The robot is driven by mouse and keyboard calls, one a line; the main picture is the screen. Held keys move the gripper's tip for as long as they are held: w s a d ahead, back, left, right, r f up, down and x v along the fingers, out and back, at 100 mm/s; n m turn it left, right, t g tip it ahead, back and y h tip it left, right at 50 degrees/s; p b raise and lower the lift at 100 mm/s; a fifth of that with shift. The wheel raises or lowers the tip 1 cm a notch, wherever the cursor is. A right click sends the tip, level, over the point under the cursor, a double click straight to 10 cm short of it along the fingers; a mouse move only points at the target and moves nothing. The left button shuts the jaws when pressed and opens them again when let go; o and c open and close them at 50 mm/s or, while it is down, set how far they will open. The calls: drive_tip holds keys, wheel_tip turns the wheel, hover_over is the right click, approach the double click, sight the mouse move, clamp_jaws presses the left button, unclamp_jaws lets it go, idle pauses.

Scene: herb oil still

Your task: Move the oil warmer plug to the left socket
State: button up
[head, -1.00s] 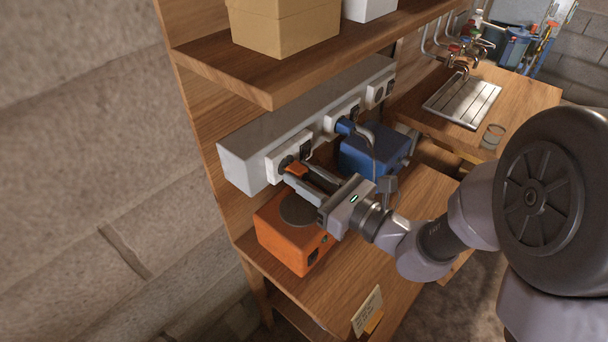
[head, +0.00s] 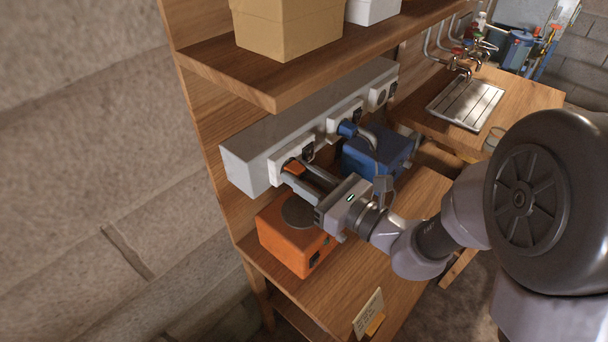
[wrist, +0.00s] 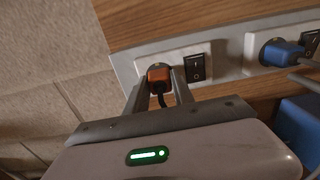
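The orange oil warmer plug (head: 294,168) is at the left socket (head: 278,164) of the grey wall strip. The plug also shows in the wrist view (wrist: 159,77), against the round socket face, with its dark cord hanging below. How deep it sits is hard to tell. My gripper (head: 295,173) reaches in from the right, one finger on each side of the plug. In the wrist view my gripper (wrist: 160,82) appears closed on it, with little or no gap. The orange warmer (head: 287,239) with a dark round plate stands just below.
A blue plug (head: 347,129) sits in the middle socket, with a blue device (head: 368,158) below. The right socket (head: 379,95) looks empty. A wooden shelf (head: 221,73) with boxes overhangs the strip. A small card (head: 368,312) stands at the bench's front.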

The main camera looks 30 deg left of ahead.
drive_tip(key=o, duration=0.5)
drive_tip(key=shift+c, duration=0.2)
drive_tip(key=shift+d, duration=0.1)
